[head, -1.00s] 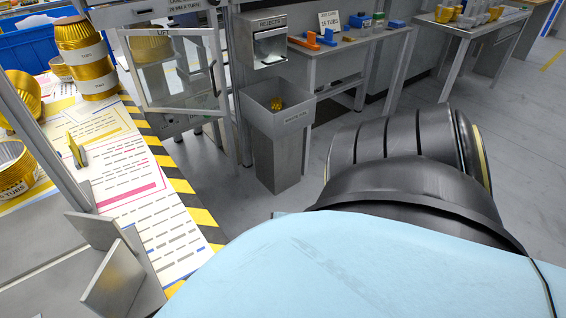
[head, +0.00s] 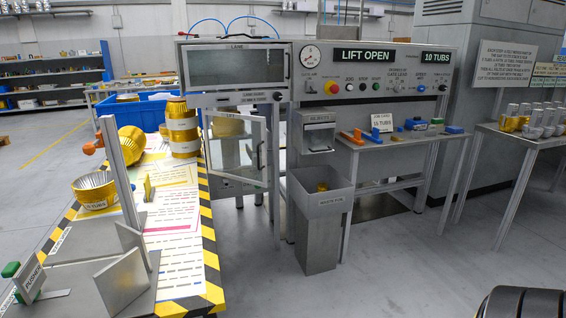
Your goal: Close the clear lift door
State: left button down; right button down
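The clear lift door (head: 238,148) is a see-through panel in a pale metal frame, below the left end of the press cabinet. It stands swung out from the opening, with its black handle (head: 260,158) on the right side. A gold tub shows behind its upper part. The display (head: 364,55) on the panel reads "LIFT OPEN". Neither of my grippers is in view. Only a black rounded part of my own body shows at the bottom right corner.
A grey rejects bin (head: 320,205) stands just right of the door. A table (head: 205,265) with striped edges, gold tubs and metal plates fills the left. A bench (head: 420,142) with blue and orange parts is behind right. The floor in the front middle is clear.

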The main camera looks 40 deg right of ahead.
aim_at(263, 119)
jog(key=z, duration=0.7)
jog(key=i, duration=1.55)
jog(key=u, duration=0.45)
